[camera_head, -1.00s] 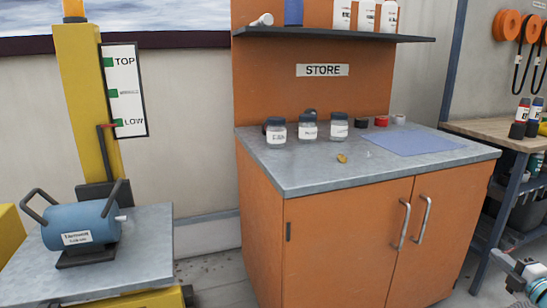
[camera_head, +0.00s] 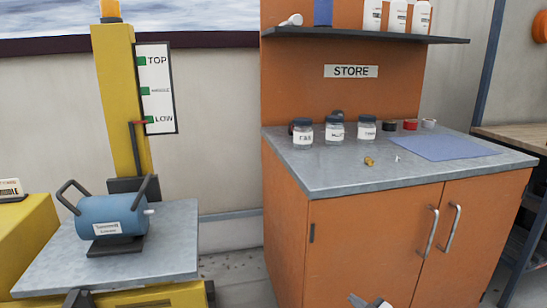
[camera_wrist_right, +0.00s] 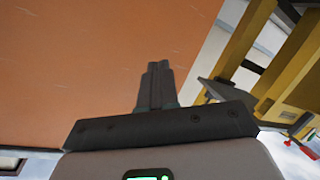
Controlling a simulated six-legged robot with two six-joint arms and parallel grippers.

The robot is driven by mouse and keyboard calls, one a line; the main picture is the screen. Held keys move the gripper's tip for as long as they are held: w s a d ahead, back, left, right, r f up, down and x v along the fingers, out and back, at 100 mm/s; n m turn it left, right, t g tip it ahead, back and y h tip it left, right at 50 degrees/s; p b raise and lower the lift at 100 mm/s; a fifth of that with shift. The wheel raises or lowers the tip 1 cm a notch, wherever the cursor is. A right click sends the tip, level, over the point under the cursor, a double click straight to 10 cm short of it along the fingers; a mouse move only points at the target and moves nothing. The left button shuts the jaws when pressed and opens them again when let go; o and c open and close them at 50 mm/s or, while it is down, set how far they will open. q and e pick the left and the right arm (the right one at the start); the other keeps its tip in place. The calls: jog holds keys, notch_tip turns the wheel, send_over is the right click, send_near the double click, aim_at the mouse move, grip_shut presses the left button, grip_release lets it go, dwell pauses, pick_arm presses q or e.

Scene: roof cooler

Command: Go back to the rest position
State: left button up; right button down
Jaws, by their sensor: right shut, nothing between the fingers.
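My right gripper shows at the bottom edge of the head view (camera_head: 368,302), in front of the orange cabinet's doors, mostly cut off. In the right wrist view its dark fingers (camera_wrist_right: 158,75) are together with nothing between them. A broad orange surface (camera_wrist_right: 90,60) fills the left and middle behind them; I see no contact. A dark shape at the bottom left of the head view, over the lift's front edge, may be the tip of my left gripper (camera_head: 78,299); its jaws cannot be made out.
The orange cabinet (camera_head: 360,245) carries several jars (camera_head: 335,131) and a blue mat (camera_head: 455,147). A shelf (camera_head: 365,36) holds white bottles. A blue machine (camera_head: 112,217) with handles sits on the grey lift platform (camera_head: 170,250). A floor gap separates lift and cabinet.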

jog(key=s+a+f+m+g, duration=0.6)
jog(key=s+a+f, duration=0.6)
jog(key=s, duration=0.3)
jog(key=s+a+f+m+g+h, duration=0.1)
jog(key=s+f+m+g, duration=0.25)
jog(key=s, duration=0.85)
jog(key=s+a+f+m+g+h, duration=0.15)
jog(key=s+m+g, duration=0.3)
jog(key=s, duration=0.75)
notch_tip(320, 180, up, 28)
jog(key=n+p, duration=0.1)
jog(key=p, duration=2.7)
jog(key=shift+d+y+p, duration=0.25)
jog(key=shift+y+p, duration=0.05)
jog(key=shift+y, duration=0.05)
jog(key=shift+f, duration=0.1)
jog(key=shift+s+d, duration=0.1)
jog(key=shift+d, duration=0.05)
